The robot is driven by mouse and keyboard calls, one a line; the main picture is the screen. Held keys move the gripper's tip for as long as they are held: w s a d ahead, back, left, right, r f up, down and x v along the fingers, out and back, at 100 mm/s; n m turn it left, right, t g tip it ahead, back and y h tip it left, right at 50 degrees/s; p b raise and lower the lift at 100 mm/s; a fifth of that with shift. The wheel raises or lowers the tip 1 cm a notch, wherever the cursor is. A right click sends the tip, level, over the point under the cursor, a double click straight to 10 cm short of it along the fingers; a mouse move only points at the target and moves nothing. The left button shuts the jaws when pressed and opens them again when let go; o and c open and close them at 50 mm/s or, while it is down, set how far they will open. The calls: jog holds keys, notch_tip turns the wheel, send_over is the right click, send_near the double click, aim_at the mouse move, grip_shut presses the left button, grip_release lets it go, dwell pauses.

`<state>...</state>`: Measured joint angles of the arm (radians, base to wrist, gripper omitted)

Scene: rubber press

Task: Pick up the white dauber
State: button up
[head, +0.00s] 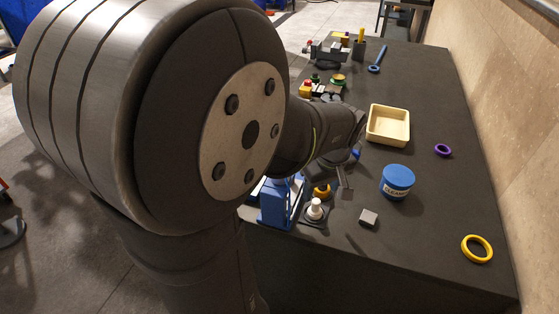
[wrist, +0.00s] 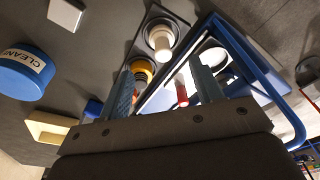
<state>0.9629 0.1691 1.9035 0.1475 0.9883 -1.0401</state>
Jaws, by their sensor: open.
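My gripper (head: 343,180) is open and is above and behind the dauber in the head view. In the wrist view my gripper (wrist: 163,62) has its two fingers wide apart with nothing held. The dauber's lower end is hidden in its base.
A yellow-and-black piece (head: 321,190) stands close behind the dauber. The blue frame (head: 277,204) is at its left. A grey block (head: 369,218), blue tub (head: 397,182), cream tray (head: 388,125) and yellow ring (head: 477,249) lie to the right.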

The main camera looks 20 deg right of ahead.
aim_at(317, 201)
jog(key=shift+w+a+f, duration=0.1)
jog(key=shift+w+f, duration=0.05)
jog(key=shift+f, duration=1)
jog(key=shift+w+a+f, duration=0.1)
jog(key=shift+f, duration=1.1)
jog(key=shift+w+a+f, duration=0.1)
jog(key=shift+w+f, duration=0.05)
jog(key=shift+f, duration=1)
jog(key=shift+c, duration=0.2)
jog(key=c, duration=1)
